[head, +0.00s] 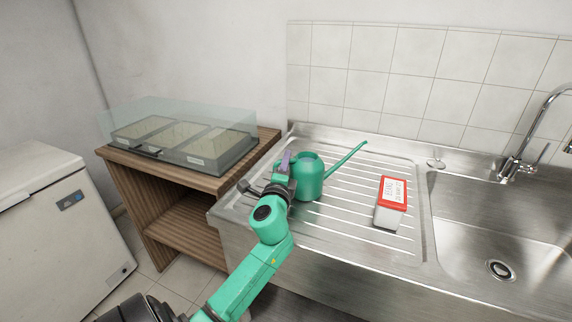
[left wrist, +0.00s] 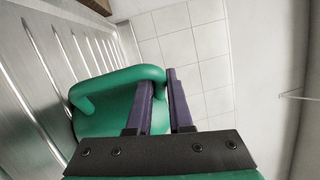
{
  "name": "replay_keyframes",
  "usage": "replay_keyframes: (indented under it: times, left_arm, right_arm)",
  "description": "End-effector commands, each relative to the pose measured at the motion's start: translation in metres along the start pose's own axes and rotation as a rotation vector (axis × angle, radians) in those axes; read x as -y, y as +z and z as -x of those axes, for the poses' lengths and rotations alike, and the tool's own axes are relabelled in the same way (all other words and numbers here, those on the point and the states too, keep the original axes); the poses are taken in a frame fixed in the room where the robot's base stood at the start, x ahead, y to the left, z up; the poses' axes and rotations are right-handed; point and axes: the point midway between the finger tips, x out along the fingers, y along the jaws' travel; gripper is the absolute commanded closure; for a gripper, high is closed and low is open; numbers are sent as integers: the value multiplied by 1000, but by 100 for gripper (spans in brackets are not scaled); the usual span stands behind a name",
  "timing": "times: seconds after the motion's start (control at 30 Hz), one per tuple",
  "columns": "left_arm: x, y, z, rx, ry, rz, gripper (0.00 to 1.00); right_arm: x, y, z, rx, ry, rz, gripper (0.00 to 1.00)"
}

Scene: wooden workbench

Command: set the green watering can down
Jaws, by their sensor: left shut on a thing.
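The green watering can (head: 310,181) is upright over the ribbed steel drainboard (head: 345,205), its long spout pointing up and to the right. I cannot tell for sure whether its base touches the ribs. My left gripper (head: 285,162) is at the can's left side, shut on its handle. In the left wrist view, the purple fingers of the gripper (left wrist: 163,82) are at the curved handle, with the can's green body (left wrist: 108,118) at the left. The gripper and arm hide part of the can's left side. My right gripper is not in view.
The sink basin (head: 480,235) and tap (head: 520,160) are farther right. A wooden shelf unit (head: 190,178) with a glass-covered case (head: 185,140) stands left. Bare ribs lie between can and box.

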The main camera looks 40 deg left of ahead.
Motion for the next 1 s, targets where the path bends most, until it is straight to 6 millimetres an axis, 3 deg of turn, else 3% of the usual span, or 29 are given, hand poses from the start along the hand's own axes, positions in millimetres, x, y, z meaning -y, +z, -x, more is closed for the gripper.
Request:
replay_keyframes:
  times: [0.13,0.17,0.2,0.23,0.57,0.67,0.77,1.0]
  left_arm:
    - [2,0,0,0,-6,2,100]
    - [-1,0,0,0,1,-1,74]
    - [-1,0,0,0,1,-1,58]
    - [-1,0,0,0,1,-1,51]
    - [2,0,0,0,0,-1,51]
    - [-1,-1,8,-2,2,-1,51]
    - [-2,-1,24,-3,2,0,51]
    - [-5,-1,81,-1,4,0,51]
  right_arm:
    - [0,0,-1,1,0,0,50]
    - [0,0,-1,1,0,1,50]
    - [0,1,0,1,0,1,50]
    - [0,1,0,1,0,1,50]
    - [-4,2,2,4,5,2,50]
    - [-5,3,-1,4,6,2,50]
    - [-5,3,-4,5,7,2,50]
    - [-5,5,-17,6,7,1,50]
